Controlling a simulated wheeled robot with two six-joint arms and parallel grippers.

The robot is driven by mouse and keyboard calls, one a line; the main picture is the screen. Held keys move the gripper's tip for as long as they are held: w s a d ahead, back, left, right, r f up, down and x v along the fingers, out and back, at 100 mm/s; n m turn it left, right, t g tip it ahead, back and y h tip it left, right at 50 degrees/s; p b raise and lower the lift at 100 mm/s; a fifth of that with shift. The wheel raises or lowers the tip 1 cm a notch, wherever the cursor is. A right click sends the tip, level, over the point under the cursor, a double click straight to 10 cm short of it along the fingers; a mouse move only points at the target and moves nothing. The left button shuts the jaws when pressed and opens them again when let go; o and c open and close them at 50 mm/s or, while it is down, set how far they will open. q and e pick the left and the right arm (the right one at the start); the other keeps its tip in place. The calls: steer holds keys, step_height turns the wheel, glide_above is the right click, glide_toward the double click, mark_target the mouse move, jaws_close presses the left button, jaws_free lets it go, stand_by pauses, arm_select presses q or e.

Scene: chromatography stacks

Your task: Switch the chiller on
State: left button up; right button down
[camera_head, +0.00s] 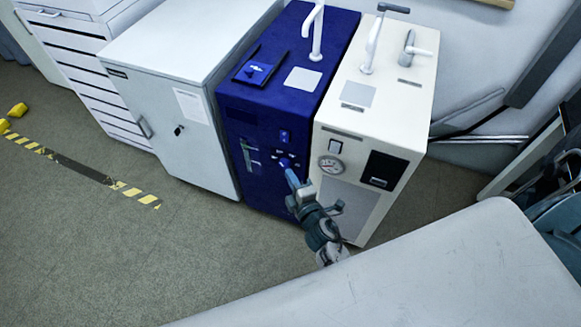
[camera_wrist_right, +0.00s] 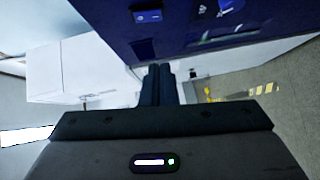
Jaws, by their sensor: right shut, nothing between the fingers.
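Two tall bench units stand side by side: a dark blue one (camera_head: 262,100) and a cream one (camera_head: 410,110). I cannot tell from any label which is the chiller. The blue unit has a small blue switch (camera_head: 284,136) high on its front, with a row of small controls below. That switch seems to show in the right wrist view (camera_wrist_right: 148,16). The cream unit has a small switch (camera_head: 334,146), a round gauge (camera_head: 331,165) and a dark panel (camera_head: 384,171). My right gripper (camera_head: 291,175) is shut and empty, its tips at the blue unit's lower controls; contact is unclear. It also shows in the wrist view (camera_wrist_right: 157,85).
A grey cabinet (camera_head: 170,100) stands left of the blue unit, with a white drawer stack (camera_head: 75,50) beyond. A pale surface (camera_head: 440,270) fills the lower right. Yellow-black floor tape (camera_head: 85,170) lies left, and the floor before the cabinet is clear.

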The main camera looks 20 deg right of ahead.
glide_toward(281, 140)
steer(key=w+a, duration=0.3)
steer(key=w+d, duration=0.2)
steer(key=w, duration=0.1)
steer(key=shift+d+f+b, duration=0.3)
arm_select(q)
steer(key=shift+f, duration=0.25)
steer(key=shift+f, duration=0.15)
